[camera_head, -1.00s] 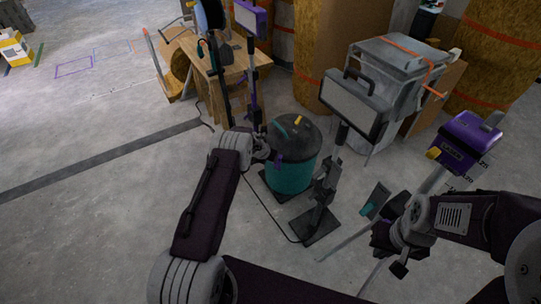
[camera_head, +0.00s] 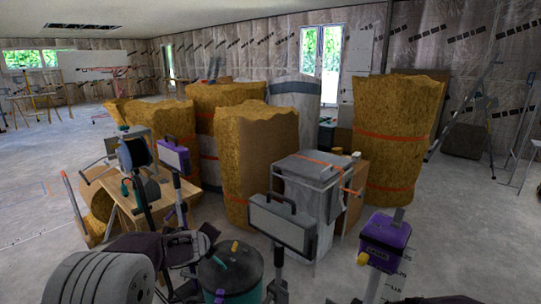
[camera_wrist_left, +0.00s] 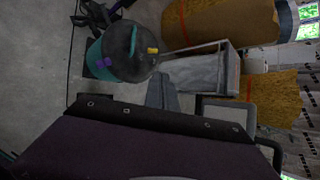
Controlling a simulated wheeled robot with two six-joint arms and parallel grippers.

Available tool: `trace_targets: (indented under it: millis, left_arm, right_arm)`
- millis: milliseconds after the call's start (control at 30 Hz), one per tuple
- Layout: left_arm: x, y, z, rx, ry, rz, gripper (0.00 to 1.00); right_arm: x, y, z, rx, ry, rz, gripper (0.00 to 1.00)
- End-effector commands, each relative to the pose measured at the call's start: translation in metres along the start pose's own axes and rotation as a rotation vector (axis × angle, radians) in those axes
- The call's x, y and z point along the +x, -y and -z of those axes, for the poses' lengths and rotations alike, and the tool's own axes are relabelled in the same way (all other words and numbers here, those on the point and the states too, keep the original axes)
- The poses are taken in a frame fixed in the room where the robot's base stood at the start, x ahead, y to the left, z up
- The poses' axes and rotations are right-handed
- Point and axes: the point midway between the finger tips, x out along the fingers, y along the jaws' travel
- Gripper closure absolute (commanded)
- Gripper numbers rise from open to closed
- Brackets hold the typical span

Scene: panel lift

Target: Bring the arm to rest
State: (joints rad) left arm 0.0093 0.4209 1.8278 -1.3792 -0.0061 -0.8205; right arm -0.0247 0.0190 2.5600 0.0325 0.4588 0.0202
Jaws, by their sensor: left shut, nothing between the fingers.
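My left arm comes in at the lower left of the head view. Its left gripper (camera_head: 207,236) is at the far end, beside the dark lid of a teal drum-shaped vacuum (camera_head: 232,275). In the left wrist view the grey fingers (camera_wrist_left: 161,88) are together with nothing between them, and the vacuum (camera_wrist_left: 125,52) lies beyond them, apart in the picture. A dark purple padded part of my own arm fills the lower part of that view. My right gripper is out of view.
A work lamp (camera_head: 283,221) on a stand is right of the vacuum. Tall yellow insulation rolls (camera_head: 255,145) are behind. Open floor lies at the far left.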

Motion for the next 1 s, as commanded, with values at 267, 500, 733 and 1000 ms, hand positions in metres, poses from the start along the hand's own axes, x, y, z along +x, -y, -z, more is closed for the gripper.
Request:
trace_targets:
  millis: [267,500,733,1000]
  left_arm:
    - [-0.118,-0.145,0.085,-1.248,0.118,-0.413,1.0]
    - [-0.175,-0.229,0.171,-1.881,0.328,-0.804,1.0]
    - [-0.228,-0.188,0.151,-2.089,0.438,-0.872,1.0]
    - [-0.291,-0.123,0.104,-2.087,0.436,-0.869,1.0]
  right_arm:
    - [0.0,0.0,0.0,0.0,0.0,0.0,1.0]
    - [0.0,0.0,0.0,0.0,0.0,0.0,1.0]
    - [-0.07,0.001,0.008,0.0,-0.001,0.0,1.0]
    - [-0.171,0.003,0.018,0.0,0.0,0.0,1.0]
